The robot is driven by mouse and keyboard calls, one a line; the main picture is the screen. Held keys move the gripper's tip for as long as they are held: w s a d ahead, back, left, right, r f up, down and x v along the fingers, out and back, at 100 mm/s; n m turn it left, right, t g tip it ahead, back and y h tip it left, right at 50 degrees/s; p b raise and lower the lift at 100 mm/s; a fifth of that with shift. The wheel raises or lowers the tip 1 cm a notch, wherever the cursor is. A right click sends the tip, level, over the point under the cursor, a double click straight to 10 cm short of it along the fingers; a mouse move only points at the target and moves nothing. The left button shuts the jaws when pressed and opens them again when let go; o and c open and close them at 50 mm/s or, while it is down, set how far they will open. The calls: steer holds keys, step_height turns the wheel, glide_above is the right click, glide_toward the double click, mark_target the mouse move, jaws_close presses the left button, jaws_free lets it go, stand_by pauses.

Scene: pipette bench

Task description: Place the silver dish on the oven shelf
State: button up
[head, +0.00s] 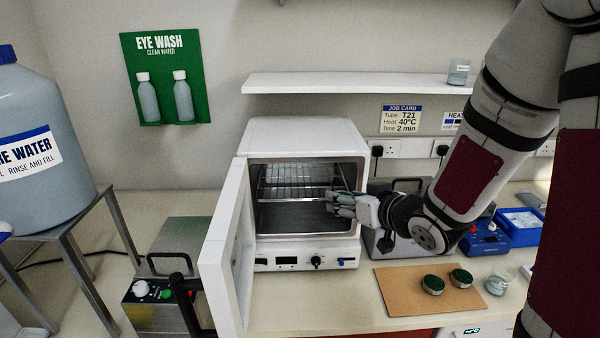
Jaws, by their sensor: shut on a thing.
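The white oven (305,140) stands open on the bench, its door (228,250) swung out to the left. The wire oven shelf (297,182) is inside, in the upper part of the chamber. My gripper (338,203) is at the right side of the oven opening, its fingers pointing left into the chamber, near shelf height. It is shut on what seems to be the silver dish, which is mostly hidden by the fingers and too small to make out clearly. I cannot tell whether it touches the shelf.
Two round metal dishes with green contents (433,284) (461,277) sit on a brown mat (395,295). A glass beaker (499,282) stands right of it. A grey metal device (385,240) stands close to the oven's right side. A white wall shelf (340,84) runs above the oven.

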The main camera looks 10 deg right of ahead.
steer(key=w+f+b, duration=0.1)
steer(key=w+b, duration=0.4)
steer(key=w, duration=0.1)
glide_above(316, 194)
steer(key=shift+s+d+f, duration=0.1)
steer(key=shift+s+f, duration=0.15)
steer(key=shift+s, duration=0.15)
steer(key=shift+w+f+p, duration=0.2)
steer(key=shift+f+p, duration=0.05)
steer(key=shift+f, duration=0.65)
steer(key=shift+w+f+p, duration=0.15)
steer(key=shift+f+p, duration=0.05)
steer(key=shift+f, duration=0.65)
steer(key=shift+f, duration=0.15)
steer(key=o, duration=1.2)
